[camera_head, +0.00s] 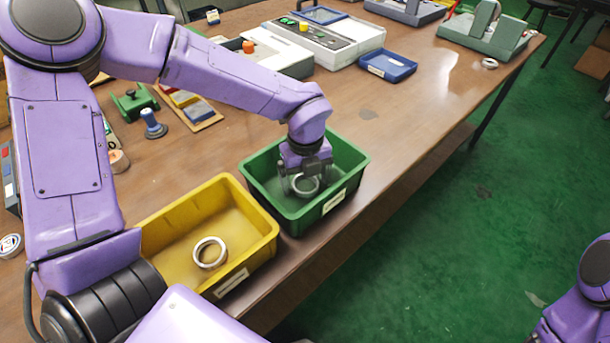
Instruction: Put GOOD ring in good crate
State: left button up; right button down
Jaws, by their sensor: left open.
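A green crate (352,163) with a white label stands near the table's front edge. A metal ring (306,185) shows inside it, low between the fingers of my left gripper (304,186). My left gripper reaches down into the green crate from above and is open; I cannot tell whether its fingers touch the ring. A yellow crate (262,215) stands to the left of the green one, with another metal ring (209,253) lying on its floor. The crate labels are too small to read. My right gripper is out of view; only part of my right arm shows at the lower right.
A small blue tray (387,66) and a grey-white machine (330,42) stand farther back. Another ring-like item (490,63) lies near the far table edge. A blue-handled stamp-like tool (152,124) stands behind the yellow crate. The table (430,100) is clear right of the green crate.

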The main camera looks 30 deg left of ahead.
aim_at(305, 182)
pick_arm(q)
notch_tip(305, 182, up, 12)
jog(key=shift+r, duration=0.2)
dwell(0.4)
